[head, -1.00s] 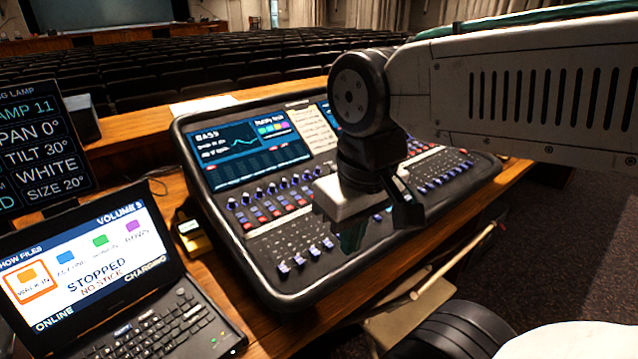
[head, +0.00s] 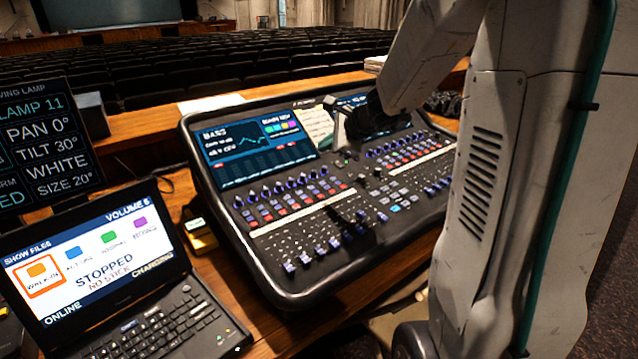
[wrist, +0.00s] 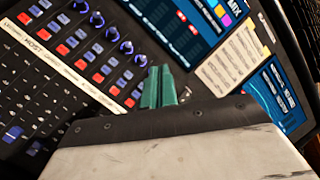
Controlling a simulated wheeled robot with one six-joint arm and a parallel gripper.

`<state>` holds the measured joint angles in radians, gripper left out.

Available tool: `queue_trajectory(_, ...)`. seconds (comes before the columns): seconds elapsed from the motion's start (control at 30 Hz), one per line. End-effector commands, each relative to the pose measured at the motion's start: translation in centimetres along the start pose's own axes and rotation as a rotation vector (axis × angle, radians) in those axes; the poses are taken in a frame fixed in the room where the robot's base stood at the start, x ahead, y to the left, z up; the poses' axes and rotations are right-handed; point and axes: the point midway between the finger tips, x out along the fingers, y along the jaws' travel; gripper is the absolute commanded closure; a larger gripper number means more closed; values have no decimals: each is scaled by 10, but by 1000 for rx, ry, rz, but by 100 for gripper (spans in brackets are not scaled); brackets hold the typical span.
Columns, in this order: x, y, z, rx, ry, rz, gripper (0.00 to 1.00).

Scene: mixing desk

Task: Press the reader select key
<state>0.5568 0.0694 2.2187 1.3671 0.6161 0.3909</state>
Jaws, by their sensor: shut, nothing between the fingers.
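The mixing desk (head: 290,262) stands on the wooden counter, with a left screen (head: 258,143) reading BASS and rows of faders and coloured keys. I cannot tell which key is the reader select key; labels on the small keys are too small to read. My gripper (wrist: 159,86) shows green fingers, closed together with nothing between them. In the wrist view it is over the desk, near the blue knobs (wrist: 112,34) and a pale list sheet (wrist: 231,62). In the head view my wrist is above the desk's back middle, and the fingers cannot be made out.
A laptop (head: 95,255) at the left shows STOPPED and NO STICK. A small yellow-based device (head: 201,238) sits between laptop and desk. A lamp display (head: 45,145) stands behind the laptop. My arm covers the desk's right side. Rows of seats lie beyond the counter.

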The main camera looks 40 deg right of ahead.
Motion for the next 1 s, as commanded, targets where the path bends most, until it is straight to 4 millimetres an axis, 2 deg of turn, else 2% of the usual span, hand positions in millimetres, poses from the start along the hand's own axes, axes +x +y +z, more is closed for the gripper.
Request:
queue_trajectory(0.03,2,-4,-8,29,9,-11,100)
queue_trajectory(0.13,4,-7,-14,58,17,-24,100)
queue_trajectory(0.57,7,-4,-15,59,16,-22,100)
queue_trajectory(1.0,46,26,-43,60,16,-20,100)
